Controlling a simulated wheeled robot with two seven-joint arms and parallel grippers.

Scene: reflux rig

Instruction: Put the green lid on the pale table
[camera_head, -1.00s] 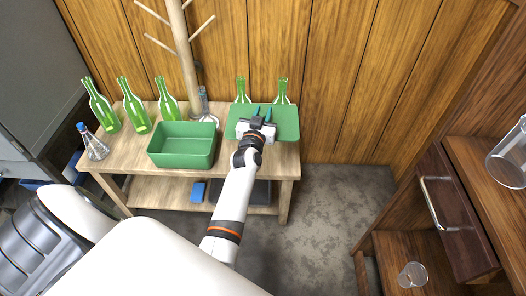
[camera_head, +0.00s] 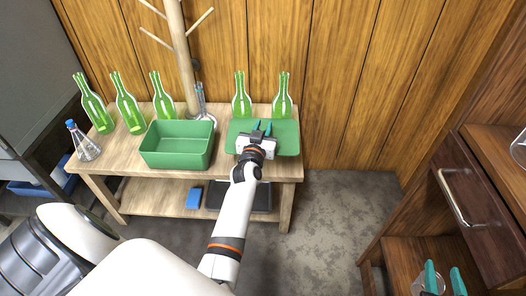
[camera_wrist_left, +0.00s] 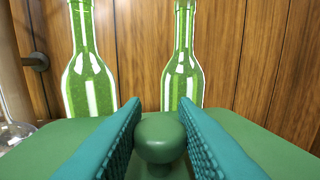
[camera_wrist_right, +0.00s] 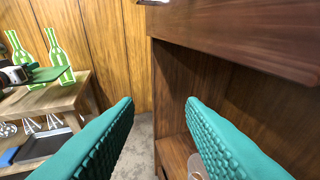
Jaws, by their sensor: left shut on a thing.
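The green lid (camera_head: 285,140) is a flat rectangle over the right end of the pale table (camera_head: 120,156). My left gripper (camera_head: 262,129) is shut on the lid's round knob (camera_wrist_left: 160,138), which sits between the teal fingers in the left wrist view. In the right wrist view the lid (camera_wrist_right: 48,74) looks level and a little above the tabletop. Whether any edge touches the table I cannot tell. My right gripper (camera_head: 444,282) is open and empty at the lower right, by the dark wooden cabinet.
A green open box (camera_head: 178,160) stands left of the lid. Two green bottles (camera_head: 241,98) (camera_head: 282,98) stand behind the lid, with more bottles (camera_head: 128,105) at the left. A flask (camera_head: 86,148) stands at the left end. A dark cabinet (camera_head: 470,195) is at the right.

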